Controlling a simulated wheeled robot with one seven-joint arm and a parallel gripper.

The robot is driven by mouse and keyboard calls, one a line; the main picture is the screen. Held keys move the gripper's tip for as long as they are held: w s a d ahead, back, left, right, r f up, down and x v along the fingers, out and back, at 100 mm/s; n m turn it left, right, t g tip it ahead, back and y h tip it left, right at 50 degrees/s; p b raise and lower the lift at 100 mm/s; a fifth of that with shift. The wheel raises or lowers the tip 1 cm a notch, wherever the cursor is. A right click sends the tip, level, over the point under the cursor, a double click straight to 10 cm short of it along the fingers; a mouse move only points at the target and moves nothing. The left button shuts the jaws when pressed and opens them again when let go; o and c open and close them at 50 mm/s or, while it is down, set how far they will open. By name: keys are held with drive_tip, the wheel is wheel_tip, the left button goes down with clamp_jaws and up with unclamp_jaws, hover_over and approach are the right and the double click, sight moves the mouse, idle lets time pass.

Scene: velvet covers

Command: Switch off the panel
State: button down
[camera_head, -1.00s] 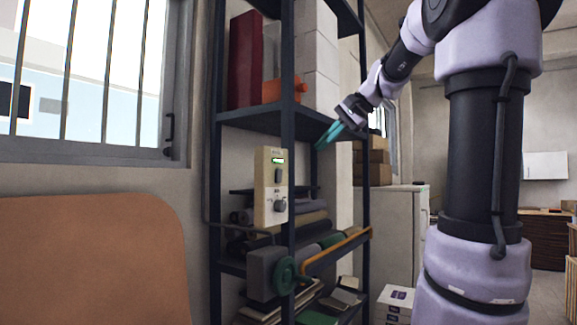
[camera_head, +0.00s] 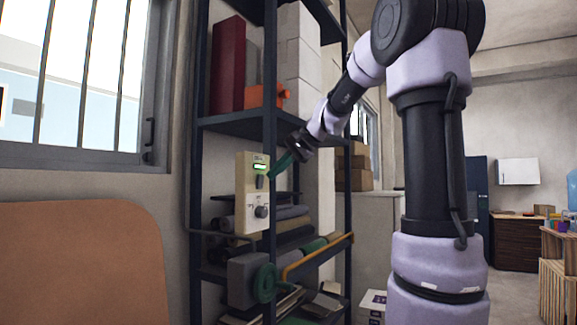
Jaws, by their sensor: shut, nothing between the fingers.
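The panel (camera_head: 252,193) is a cream upright box fixed on the front of the dark metal shelf rack. It has a lit green display at the top, a dark switch (camera_head: 260,182) below it and a round dark knob (camera_head: 261,212) near the bottom. My gripper (camera_head: 272,176) is shut and empty, with teal fingers pointing down and left. Its fingertips are just right of the panel, near the height of the display and switch. I cannot tell whether they touch it.
The shelf rack (camera_head: 270,75) holds a red binder (camera_head: 228,64), an orange item, white boxes and rolled cloths. A grey block with a green wheel (camera_head: 266,283) sits below the panel. A brown rounded board (camera_head: 80,255) stands at lower left. The barred window is behind it.

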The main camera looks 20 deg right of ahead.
sight(258, 174)
drive_tip(key=shift+w+a+r, duration=0.15)
drive_tip(key=shift+w+a, duration=0.55)
drive_tip(key=shift+w, duration=0.05)
drive_tip(key=shift+w+a+r, duration=0.15)
drive_tip(key=shift+w+a, duration=0.1)
drive_tip(key=shift+w, duration=0.1)
drive_tip(key=shift+r, duration=0.2)
drive_tip(key=shift+r, duration=0.6)
